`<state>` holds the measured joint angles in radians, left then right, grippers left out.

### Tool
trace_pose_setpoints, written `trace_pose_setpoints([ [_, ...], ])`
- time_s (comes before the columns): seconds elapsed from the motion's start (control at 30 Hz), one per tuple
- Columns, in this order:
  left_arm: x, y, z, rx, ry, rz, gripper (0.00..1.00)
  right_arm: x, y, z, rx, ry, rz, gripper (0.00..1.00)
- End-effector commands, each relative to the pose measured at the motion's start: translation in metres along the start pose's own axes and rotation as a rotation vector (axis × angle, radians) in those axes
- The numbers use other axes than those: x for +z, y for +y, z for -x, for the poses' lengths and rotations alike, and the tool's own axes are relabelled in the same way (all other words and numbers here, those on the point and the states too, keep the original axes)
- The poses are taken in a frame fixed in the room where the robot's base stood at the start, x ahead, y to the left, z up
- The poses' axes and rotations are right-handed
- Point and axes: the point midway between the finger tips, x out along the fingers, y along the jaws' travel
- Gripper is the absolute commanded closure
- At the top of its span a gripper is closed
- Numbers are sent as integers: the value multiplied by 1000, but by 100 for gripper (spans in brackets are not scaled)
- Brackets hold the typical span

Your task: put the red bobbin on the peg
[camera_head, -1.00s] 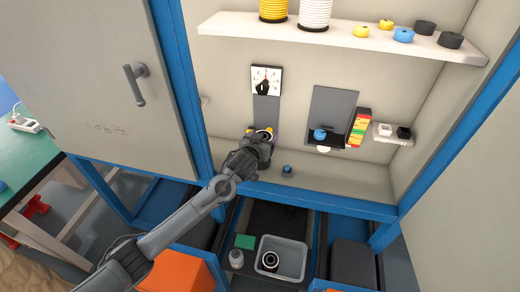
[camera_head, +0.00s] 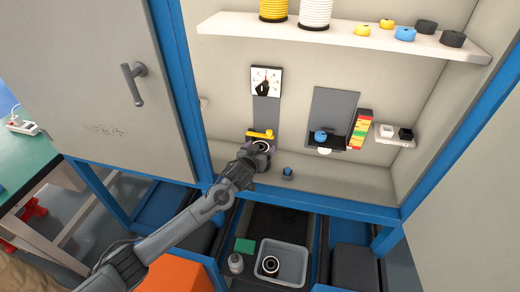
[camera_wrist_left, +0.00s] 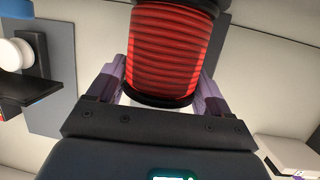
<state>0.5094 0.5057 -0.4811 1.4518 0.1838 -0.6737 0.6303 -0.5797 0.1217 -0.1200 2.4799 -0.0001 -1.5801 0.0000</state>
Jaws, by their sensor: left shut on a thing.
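The red bobbin (camera_wrist_left: 172,50) fills the top middle of the left wrist view, wound in red with black end flanges. My left gripper (camera_wrist_left: 162,78) is shut on it, one purple finger on each side. In the head view my left gripper (camera_head: 260,148) is in front of the cabinet's back wall, just below a yellow bar (camera_head: 260,134). The red of the bobbin does not show there. I cannot make out the peg; the gripper covers part of the area under the grey strip (camera_head: 266,110). My right gripper is not in view.
A shelf (camera_head: 340,39) with spools runs above. To the right are a grey panel (camera_head: 335,104), a blue knob (camera_head: 320,135) and stacked coloured blocks (camera_head: 360,130). A small blue-topped item (camera_head: 287,171) stands on the ledge. A grey bin (camera_head: 291,254) is below.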

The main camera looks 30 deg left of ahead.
Motion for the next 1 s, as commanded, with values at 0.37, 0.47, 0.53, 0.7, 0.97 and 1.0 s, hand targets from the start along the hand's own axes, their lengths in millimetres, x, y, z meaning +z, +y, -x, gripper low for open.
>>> trace_pose_setpoints([
  [0.37,2,0,0,0,-1,0,0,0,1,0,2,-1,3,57],
  [0.47,0,0,0,0,0,0,0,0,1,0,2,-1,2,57],
  [0.53,-1,0,3,0,-1,0,0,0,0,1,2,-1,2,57],
  [0.7,-1,0,21,1,-2,0,0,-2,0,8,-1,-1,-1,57],
  [0.97,-2,0,69,1,-3,1,0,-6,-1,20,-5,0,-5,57],
  [1.0,-2,0,76,2,-1,0,0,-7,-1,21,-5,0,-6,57],
])
